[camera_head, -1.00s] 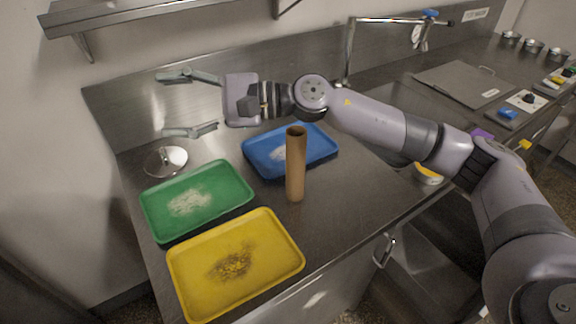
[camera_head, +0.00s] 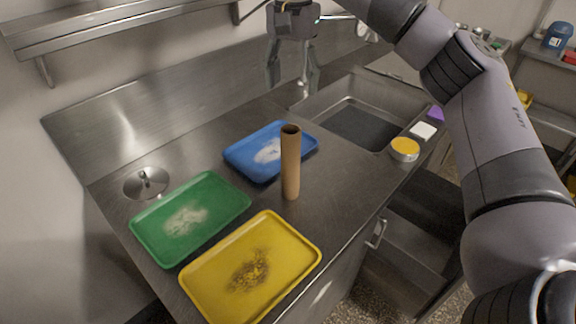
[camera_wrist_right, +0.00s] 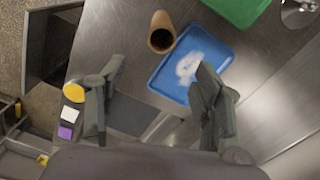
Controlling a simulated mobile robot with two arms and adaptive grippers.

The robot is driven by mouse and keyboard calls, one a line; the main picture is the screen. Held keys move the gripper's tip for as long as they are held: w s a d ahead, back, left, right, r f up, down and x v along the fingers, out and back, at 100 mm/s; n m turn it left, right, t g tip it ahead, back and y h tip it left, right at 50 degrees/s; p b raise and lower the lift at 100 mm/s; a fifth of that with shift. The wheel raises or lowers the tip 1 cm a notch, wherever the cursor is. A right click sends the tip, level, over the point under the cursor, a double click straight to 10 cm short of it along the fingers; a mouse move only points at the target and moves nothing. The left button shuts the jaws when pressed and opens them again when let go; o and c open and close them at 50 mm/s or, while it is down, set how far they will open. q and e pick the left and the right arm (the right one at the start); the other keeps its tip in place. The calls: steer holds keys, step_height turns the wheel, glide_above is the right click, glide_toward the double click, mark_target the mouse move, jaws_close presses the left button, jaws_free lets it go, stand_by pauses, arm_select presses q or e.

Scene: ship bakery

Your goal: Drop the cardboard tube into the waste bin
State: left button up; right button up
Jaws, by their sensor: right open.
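The brown cardboard tube (camera_head: 291,165) stands upright on the steel counter, just right of the blue tray; its open top shows in the right wrist view (camera_wrist_right: 161,32). My right gripper (camera_head: 292,82) is open and empty, pointing down above the back of the counter, behind the tube and the blue tray. In the right wrist view its fingers (camera_wrist_right: 160,75) are spread wide, and the tube lies beyond them. I cannot make out a waste bin in either view. My left gripper is not in view.
A blue tray (camera_head: 240,158), a green tray (camera_head: 150,218) and a yellow tray (camera_head: 197,285) with powders lie around the tube. A round metal lid (camera_head: 146,182) lies at the left. A sink (camera_head: 362,125) is at the right, with a yellow-topped tub (camera_head: 404,150) beside it. A shelf (camera_head: 100,28) hangs above.

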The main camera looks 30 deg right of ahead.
mark_target(292, 125)
step_height(292, 125, down, 11)
steer(key=shift+f+p, duration=0.15)
steer(key=shift+p, duration=0.8)
step_height(292, 125, down, 4)
steer(key=shift+a+f+p, duration=0.1)
steer(key=shift+p, duration=1.1)
steer(key=shift+f, duration=0.55)
steer(key=shift+c, duration=0.5)
steer(key=c, duration=1)
steer(key=shift+r, duration=0.1)
